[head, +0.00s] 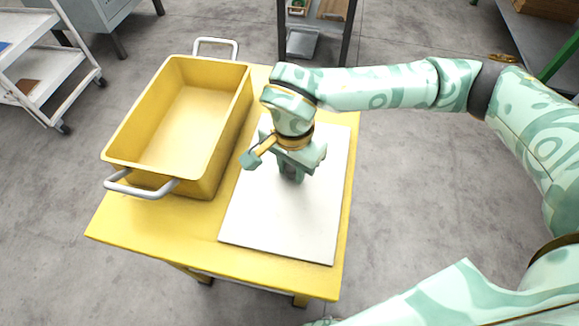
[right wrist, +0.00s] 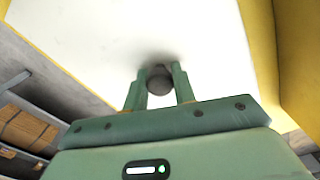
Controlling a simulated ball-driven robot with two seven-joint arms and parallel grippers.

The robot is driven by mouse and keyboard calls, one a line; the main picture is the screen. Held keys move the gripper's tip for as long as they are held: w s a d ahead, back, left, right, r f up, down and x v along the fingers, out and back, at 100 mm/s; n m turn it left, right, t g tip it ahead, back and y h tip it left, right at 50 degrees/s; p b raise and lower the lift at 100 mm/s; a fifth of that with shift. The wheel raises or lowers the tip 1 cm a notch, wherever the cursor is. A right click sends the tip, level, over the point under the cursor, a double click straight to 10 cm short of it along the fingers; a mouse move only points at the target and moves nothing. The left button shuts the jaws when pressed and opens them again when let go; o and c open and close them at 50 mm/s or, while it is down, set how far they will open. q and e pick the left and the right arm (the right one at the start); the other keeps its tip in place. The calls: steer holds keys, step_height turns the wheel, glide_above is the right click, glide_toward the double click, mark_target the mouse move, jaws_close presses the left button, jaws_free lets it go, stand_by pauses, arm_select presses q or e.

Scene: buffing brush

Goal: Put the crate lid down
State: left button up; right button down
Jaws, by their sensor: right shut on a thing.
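The crate lid is a flat white panel (head: 275,215) with a dark round knob (right wrist: 160,82) near its middle. It lies flat at the right side of the yellow table, beside the yellow crate; whether it touches the tabletop everywhere is hard to tell. My right gripper (head: 292,174) points down over the lid and is shut on the knob, with one finger on each side of it in the right wrist view (right wrist: 160,84). The yellow crate (head: 215,165) is open and empty, with a grey handle at each end. My left gripper is not in view.
The yellow table (head: 160,235) has a bare strip in front of the crate and narrow margins around the lid. A white shelf cart (head: 45,85) stands at the far left. A dark rack (head: 315,40) stands behind the table. Grey floor surrounds it.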

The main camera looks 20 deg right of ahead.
mark_target(292, 167)
steer(key=shift+f, duration=0.3)
steer(key=shift+r, duration=0.2)
steer(key=c, duration=1.1)
jaws_free()
steer(key=shift+f, duration=0.15)
steer(key=shift+c, duration=0.2)
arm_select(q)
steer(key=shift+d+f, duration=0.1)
arm_select(e)
steer(key=shift+r+p, duration=0.3)
steer(key=shift+r, duration=0.15)
arm_select(q)
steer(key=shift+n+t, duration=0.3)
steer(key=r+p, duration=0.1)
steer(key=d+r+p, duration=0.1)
steer(key=p, duration=0.1)
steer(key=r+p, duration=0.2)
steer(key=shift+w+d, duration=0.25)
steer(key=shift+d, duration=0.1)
arm_select(e)
step_height(292, 167, up, 11)
steer(key=shift+r, duration=0.2)
